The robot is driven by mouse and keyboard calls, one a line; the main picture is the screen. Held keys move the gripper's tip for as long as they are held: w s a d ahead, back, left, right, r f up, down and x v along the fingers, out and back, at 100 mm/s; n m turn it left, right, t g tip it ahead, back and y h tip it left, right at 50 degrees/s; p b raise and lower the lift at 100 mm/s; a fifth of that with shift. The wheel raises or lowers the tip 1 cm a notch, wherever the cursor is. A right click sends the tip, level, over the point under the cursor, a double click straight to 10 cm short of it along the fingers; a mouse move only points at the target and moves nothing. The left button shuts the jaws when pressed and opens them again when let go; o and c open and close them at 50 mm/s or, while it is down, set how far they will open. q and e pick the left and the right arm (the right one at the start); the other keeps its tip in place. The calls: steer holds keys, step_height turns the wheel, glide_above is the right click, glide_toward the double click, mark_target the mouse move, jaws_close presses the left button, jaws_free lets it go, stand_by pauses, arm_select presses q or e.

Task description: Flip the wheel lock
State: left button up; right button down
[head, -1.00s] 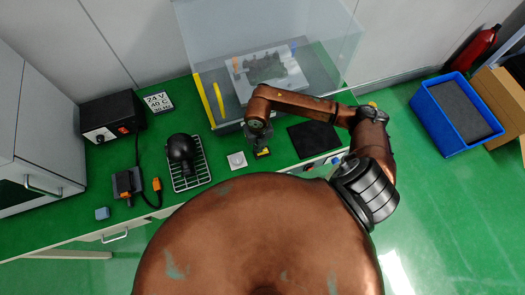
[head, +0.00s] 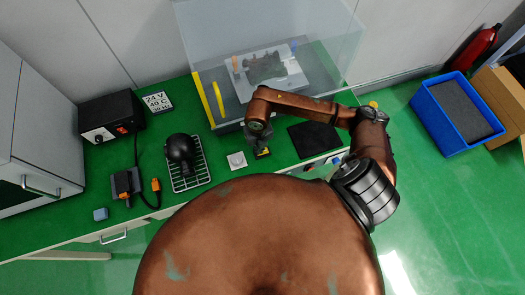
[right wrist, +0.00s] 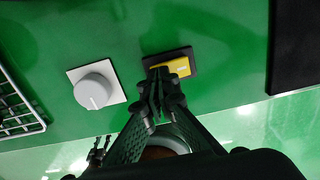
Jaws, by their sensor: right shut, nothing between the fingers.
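A yellow rocker switch (right wrist: 182,66) sits on a black plate on the green bench in the right wrist view. It also shows small in the head view (head: 264,152). I cannot tell for sure that it is the wheel lock. My right gripper (right wrist: 156,82) is shut and empty, pointing down at the left part of the switch. Its fingertips overlap the near left edge of the plate in the picture; I cannot tell whether they touch it. In the head view my right gripper (head: 259,145) hangs above the bench's front part.
A white dial (right wrist: 93,91) lies just left of the switch. A black pad (head: 315,139) lies to its right. A clear case (head: 235,75) stands behind. A wire rack (head: 190,174) with a black device (head: 180,148) is further left.

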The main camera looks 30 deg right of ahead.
steer(key=shift+f, duration=0.35)
steer(key=shift+r, duration=0.1)
steer(key=shift+r+p, duration=2.3)
steer(key=shift+r, duration=1.2)
steer(key=shift+s+f, duration=0.1)
